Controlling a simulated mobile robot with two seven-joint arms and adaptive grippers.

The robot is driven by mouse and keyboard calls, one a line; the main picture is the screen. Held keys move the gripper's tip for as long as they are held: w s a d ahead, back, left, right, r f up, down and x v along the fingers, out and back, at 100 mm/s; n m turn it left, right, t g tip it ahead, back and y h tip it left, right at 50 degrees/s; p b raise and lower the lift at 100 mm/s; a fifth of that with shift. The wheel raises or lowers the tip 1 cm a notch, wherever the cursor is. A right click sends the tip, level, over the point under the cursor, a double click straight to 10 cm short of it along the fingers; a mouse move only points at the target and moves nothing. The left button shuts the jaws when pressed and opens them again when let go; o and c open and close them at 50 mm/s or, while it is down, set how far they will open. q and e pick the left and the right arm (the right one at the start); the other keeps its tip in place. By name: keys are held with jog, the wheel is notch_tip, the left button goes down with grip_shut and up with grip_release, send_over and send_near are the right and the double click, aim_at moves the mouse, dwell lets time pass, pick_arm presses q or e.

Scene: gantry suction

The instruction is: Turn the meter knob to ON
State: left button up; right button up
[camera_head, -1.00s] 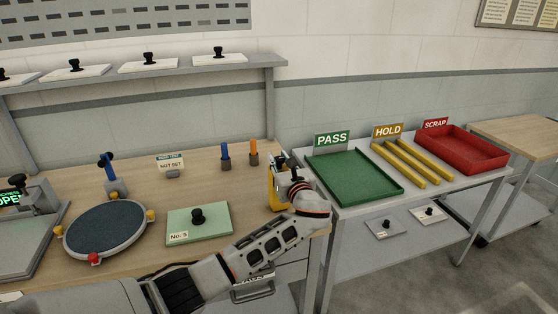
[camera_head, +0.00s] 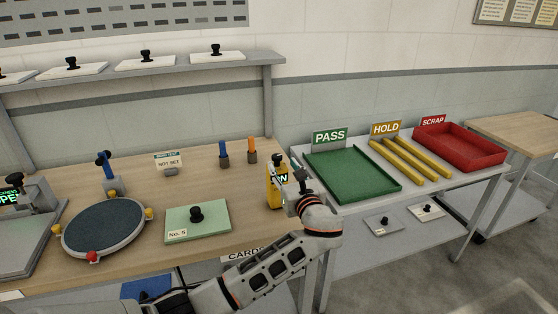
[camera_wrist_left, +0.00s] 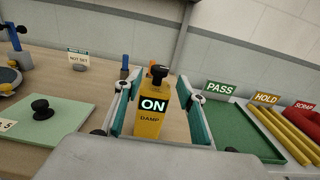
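The yellow meter (camera_head: 277,193) stands upright at the right end of the wooden bench. In the left wrist view the meter (camera_wrist_left: 149,124) shows a lit "ON" display, the word DAMP below it and a black knob (camera_wrist_left: 159,72) on top. My left gripper (camera_head: 299,183) is just right of the meter in the head view. Its two fingers are spread wide in the left wrist view, one on each side of the meter in the picture, with gaps visible and nothing gripped. The knob's pointer direction is too small to tell. My right gripper is not in view.
A green plate marked No. 5 (camera_head: 183,233) and a round dark pad (camera_head: 103,229) lie to the left. Blue (camera_head: 223,153) and orange (camera_head: 252,150) tools stand behind the meter. The green PASS tray (camera_head: 352,174) is on the side table to the right.

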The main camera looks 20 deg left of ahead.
pick_arm(q)
jog(key=v, duration=0.5)
jog(key=shift+s, duration=0.15)
jog(key=shift+f, duration=0.1)
jog(key=s+a+f+n+g+h, duration=0.1)
jog(key=s+a+f+n, duration=0.2)
jog(key=s+f, duration=0.1)
jog(key=s+a+f+n+g+h, duration=0.1)
jog(key=s+a+f+n+g, duration=0.1)
jog(key=s+f, duration=0.3)
jog(key=s+a+f+n+g+h, duration=0.1)
jog(key=s+a+f+n, duration=0.3)
jog(key=f, duration=0.3)
jog(key=shift+s+a+f+n+g, duration=0.25)
jog(key=shift+s+f+n+g, duration=0.1)
jog(key=shift+f+n+g, duration=0.05)
jog(key=s+a+f+n+g+h, duration=0.15)
jog(key=s+a+n, duration=0.4)
jog(key=s, duration=0.55)
jog(key=s+a+f+n+g+h, duration=0.1)
jog(key=s+a+f+n, duration=0.1)
jog(key=s+a+n, duration=0.6)
jog(key=s+d+f+n+t+h, duration=0.1)
jog(key=d+f+t+h, duration=0.2)
jog(key=d+f+h, duration=0.4)
jog(key=d+f, duration=0.8)
jog(key=d, duration=0.2)
jog(key=shift+d, duration=0.35)
